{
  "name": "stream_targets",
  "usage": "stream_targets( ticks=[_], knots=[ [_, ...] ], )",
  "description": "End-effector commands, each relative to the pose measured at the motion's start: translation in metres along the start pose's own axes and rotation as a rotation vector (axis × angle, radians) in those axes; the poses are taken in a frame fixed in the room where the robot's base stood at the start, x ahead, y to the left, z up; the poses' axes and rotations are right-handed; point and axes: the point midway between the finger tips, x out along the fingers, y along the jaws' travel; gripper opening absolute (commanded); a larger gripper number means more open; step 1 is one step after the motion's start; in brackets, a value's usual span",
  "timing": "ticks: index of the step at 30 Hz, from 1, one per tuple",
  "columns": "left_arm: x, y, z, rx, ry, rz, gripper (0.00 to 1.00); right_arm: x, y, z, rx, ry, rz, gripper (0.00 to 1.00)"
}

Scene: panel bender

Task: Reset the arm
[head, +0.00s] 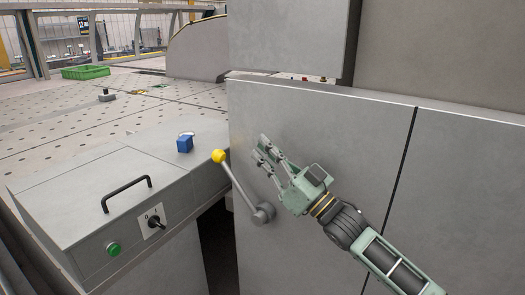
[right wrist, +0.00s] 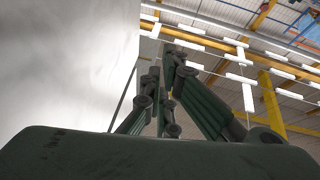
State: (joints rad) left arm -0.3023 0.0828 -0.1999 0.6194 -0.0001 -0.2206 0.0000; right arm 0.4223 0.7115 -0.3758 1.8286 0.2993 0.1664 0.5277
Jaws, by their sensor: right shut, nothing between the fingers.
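My right gripper (head: 261,147) is in front of the grey machine front, pointing up and to the left. It is shut with nothing in it. Its fingers also show in the right wrist view (right wrist: 172,75), pointing up beside a pale panel. A lever with a yellow knob (head: 219,156) and a grey hub (head: 263,213) is on the machine front, just left of and below my right gripper. The lever slants up to the left, and I see a gap between it and the fingers in the head view. My left gripper is not in view.
A grey control box (head: 105,200) with a black handle (head: 127,193), a green button (head: 113,249) and a rotary switch (head: 153,223) is at lower left. A green crate (head: 85,72) is on the perforated table (head: 60,125).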

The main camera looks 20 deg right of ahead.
Motion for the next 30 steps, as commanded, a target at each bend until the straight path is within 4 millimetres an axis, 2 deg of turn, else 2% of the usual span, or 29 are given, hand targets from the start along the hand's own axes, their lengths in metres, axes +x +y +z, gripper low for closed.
stream_targets(
  ticks=[4, 6, 8, 11, 12, 14, 15, 17, 18, 20, 21, 24, 27, 30],
  knots=[
    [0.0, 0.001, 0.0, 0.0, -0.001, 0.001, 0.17, 0.0, -0.001, 0.002, 0.001, -0.004, 0.002, 0.0],
    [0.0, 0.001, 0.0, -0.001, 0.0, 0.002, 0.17, -0.004, -0.004, 0.012, 0.006, -0.03, 0.014, 0.0],
    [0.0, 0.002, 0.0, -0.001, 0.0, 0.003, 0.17, -0.011, -0.01, 0.03, 0.012, -0.081, 0.037, 0.0],
    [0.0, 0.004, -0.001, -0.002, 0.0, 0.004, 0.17, -0.035, -0.026, 0.079, 0.025, -0.228, 0.101, 0.0],
    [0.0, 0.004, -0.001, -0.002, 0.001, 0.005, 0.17, -0.05, -0.035, 0.101, 0.03, -0.306, 0.132, 0.0],
    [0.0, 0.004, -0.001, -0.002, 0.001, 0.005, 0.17, -0.078, -0.048, 0.134, 0.035, -0.435, 0.18, 0.0],
    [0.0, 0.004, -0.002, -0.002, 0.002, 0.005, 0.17, -0.1, -0.057, 0.154, 0.039, -0.524, 0.209, 0.0],
    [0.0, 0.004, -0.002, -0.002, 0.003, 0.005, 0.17, -0.135, -0.071, 0.18, 0.044, -0.658, 0.251, 0.0],
    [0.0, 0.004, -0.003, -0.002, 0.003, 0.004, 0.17, -0.16, -0.08, 0.195, 0.048, -0.748, 0.275, 0.0],
    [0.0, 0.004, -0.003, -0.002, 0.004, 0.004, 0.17, -0.2, -0.095, 0.213, 0.056, -0.884, 0.307, 0.0],
    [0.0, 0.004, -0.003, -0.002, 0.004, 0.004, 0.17, -0.226, -0.104, 0.221, 0.061, -0.973, 0.326, 0.0],
    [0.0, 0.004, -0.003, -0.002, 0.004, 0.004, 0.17, -0.287, -0.127, 0.233, 0.079, -1.168, 0.36, 0.0],
    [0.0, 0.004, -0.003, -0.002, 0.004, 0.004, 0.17, -0.334, -0.144, 0.235, 0.096, -1.317, 0.377, 0.0],
    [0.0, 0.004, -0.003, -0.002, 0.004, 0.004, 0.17, -0.372, -0.16, 0.233, 0.116, -1.437, 0.388, 0.0]
  ],
)
